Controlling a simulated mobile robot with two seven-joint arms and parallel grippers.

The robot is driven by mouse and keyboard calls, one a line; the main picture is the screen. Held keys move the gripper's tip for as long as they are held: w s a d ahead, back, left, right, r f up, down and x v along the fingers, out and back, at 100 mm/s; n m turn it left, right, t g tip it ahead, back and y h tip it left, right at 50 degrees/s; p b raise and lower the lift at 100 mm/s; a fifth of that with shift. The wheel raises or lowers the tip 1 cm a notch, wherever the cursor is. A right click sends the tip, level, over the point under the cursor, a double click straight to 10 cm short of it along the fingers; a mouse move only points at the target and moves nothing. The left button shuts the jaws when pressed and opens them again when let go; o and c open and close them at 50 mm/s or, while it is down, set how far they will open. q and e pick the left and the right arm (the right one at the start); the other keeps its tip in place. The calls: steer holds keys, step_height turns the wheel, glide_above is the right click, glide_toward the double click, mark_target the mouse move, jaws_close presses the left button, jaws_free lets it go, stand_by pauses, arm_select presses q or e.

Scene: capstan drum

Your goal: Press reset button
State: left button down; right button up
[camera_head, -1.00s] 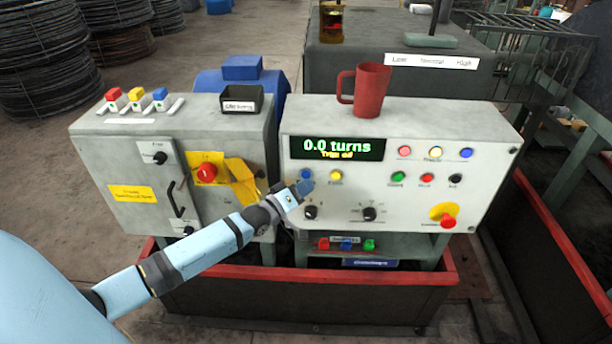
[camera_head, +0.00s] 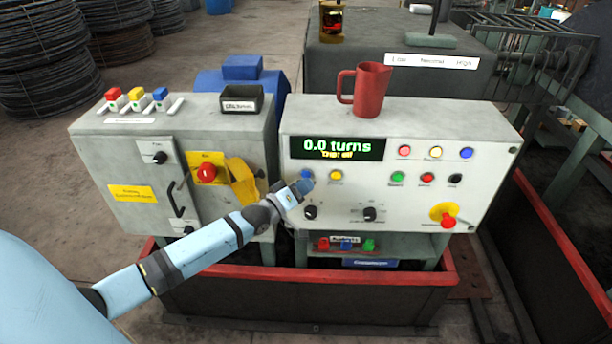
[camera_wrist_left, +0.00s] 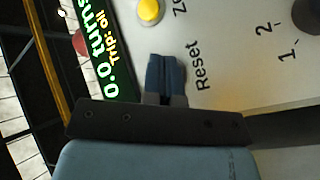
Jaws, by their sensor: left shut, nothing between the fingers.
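The blue button (camera_head: 306,174) sits on the light grey front panel, below the left end of the display (camera_head: 337,148). The display reads "0.0 turns" with a trip line about oil in yellow under it. My left gripper (camera_head: 302,187) is at the panel, its fingertips right at the lower edge of the blue button. In the left wrist view my fingers (camera_wrist_left: 165,75) are together with nothing between them, beside the printed word "Reset". They hide the button there, so I cannot tell whether they touch it or whether it is pressed. My right gripper is not in view.
A yellow button (camera_head: 336,175) is just right of the blue one, and a black knob (camera_head: 311,212) is below. An emergency stop (camera_head: 448,220) is at the lower right of the panel. A red mug (camera_head: 371,90) stands on top. A grey cabinet (camera_head: 128,200) is at left.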

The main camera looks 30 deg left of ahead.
arm_select(q)
steer(key=shift+w+a, duration=0.15)
steer(key=shift+w, duration=0.05)
